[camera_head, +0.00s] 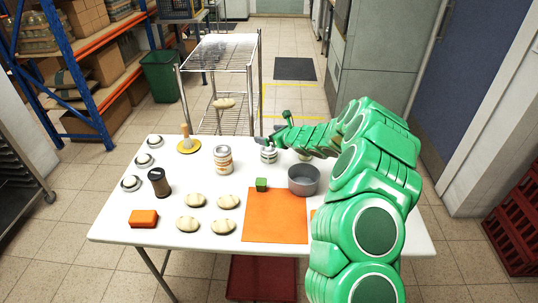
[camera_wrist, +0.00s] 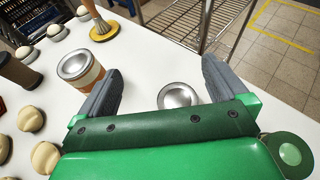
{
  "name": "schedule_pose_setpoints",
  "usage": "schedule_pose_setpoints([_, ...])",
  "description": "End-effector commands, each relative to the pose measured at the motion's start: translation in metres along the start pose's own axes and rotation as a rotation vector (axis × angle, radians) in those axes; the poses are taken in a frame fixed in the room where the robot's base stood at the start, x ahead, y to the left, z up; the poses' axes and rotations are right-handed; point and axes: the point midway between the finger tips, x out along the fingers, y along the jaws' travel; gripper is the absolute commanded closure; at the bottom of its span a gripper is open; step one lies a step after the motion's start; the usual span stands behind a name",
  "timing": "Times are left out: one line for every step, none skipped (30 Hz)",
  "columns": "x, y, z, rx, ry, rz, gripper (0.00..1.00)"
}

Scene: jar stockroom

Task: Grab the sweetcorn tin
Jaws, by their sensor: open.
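A tin with a white, green-banded label (camera_head: 268,155) stands upright on the white table. A larger tin with a cream and orange-brown label (camera_head: 222,160) stands to its left; it also shows in the wrist view (camera_wrist: 80,70). I cannot read either label, so I cannot tell which is sweetcorn. My gripper (camera_head: 275,143) is open and empty, close to the green-banded tin. In the wrist view, my gripper (camera_wrist: 163,70) has a round silver lid (camera_wrist: 178,96) between its spread fingers, nearer the right one; the body below is mostly hidden.
A grey pot (camera_head: 303,180), a green cube (camera_head: 261,184) and an orange mat (camera_head: 275,215) lie nearer on the table (camera_head: 115,218). Several pale buns, a dark tumbler (camera_head: 159,183), an orange block (camera_head: 143,219) and a brush on a yellow base (camera_head: 188,146) are left. A wire rack (camera_head: 222,60) stands behind.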

Motion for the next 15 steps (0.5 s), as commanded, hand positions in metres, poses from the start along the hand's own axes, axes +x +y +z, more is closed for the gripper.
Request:
schedule_pose_setpoints([0.002,-0.006,-0.009,0.020,0.008,-0.015,0.00])
schedule_pose_setpoints([0.003,-0.009,-0.012,0.029,0.010,-0.023,0.00])
schedule_pose_setpoints([0.004,-0.012,-0.016,0.039,0.013,-0.031,0.00])
schedule_pose_setpoints([0.004,-0.014,-0.018,0.046,0.014,-0.036,0.00])
schedule_pose_setpoints([0.004,-0.015,-0.019,0.050,0.015,-0.040,0.00])
schedule_pose_setpoints([0.004,-0.017,-0.021,0.055,0.016,-0.044,0.00])
schedule_pose_setpoints([0.005,-0.017,-0.022,0.056,0.017,-0.045,0.00])
schedule_pose_setpoints([0.005,-0.017,-0.023,0.057,0.017,-0.046,0.00])
schedule_pose_setpoints([0.006,-0.017,-0.025,0.057,0.018,-0.046,0.00])
schedule_pose_setpoints([0.007,-0.017,-0.027,0.057,0.018,-0.045,0.00])
schedule_pose_setpoints([0.007,-0.017,-0.029,0.056,0.018,-0.045,0.00])
schedule_pose_setpoints([0.009,-0.017,-0.032,0.056,0.019,-0.045,0.00])
schedule_pose_setpoints([0.010,-0.016,-0.035,0.056,0.019,-0.044,0.00])
schedule_pose_setpoints([0.011,-0.016,-0.038,0.057,0.019,-0.044,0.00])
schedule_pose_setpoints([0.012,-0.016,-0.043,0.058,0.020,-0.045,0.00])
